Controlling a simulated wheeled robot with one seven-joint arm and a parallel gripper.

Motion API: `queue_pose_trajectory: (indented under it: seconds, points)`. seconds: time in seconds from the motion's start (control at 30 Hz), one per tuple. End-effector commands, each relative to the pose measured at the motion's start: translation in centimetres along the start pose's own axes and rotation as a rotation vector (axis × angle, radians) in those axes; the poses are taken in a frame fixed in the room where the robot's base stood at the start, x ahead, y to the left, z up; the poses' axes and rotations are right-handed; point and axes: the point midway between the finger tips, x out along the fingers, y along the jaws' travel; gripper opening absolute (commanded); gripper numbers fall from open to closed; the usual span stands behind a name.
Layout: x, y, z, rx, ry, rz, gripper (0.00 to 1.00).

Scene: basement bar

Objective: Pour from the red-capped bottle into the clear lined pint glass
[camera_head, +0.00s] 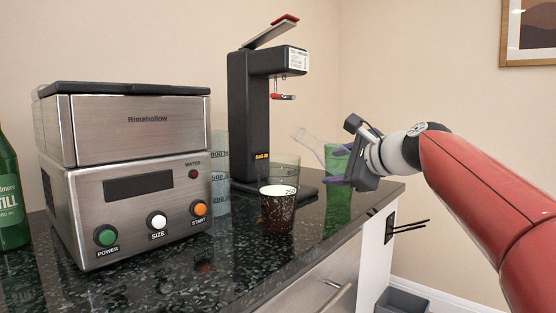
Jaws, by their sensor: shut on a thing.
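My gripper (348,165) is shut on a clear bottle (306,136), whose tilted neck points up and left, above and right of the glass. I see no red cap on it. Its body is largely hidden by the gripper and a green translucent vessel (338,190).
A steel machine (140,160) with buttons stands left. A marked clear container (220,180) is partly hidden behind it. A black stand with a red lever (250,120) rises behind the glass. A green bottle (10,200) is at the left edge. The counter front (225,270) is bare.

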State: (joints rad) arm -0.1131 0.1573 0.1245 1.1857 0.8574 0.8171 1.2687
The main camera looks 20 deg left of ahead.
Motion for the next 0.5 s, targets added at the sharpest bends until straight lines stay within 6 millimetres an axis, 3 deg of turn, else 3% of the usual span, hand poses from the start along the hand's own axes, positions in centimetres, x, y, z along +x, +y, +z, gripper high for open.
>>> queue_pose_trajectory:
  seconds: [0.17, 0.37, 0.5]
  points:
    - [0.6, 1.7, 0.9, 0.204, -0.077, 0.001, 0.14]
    - [1.5, 4.0, 0.4, 0.481, -0.18, -0.001, 0.14]
    - [1.3, 3.5, 1.3, 0.66, -0.25, 0.0, 0.14]
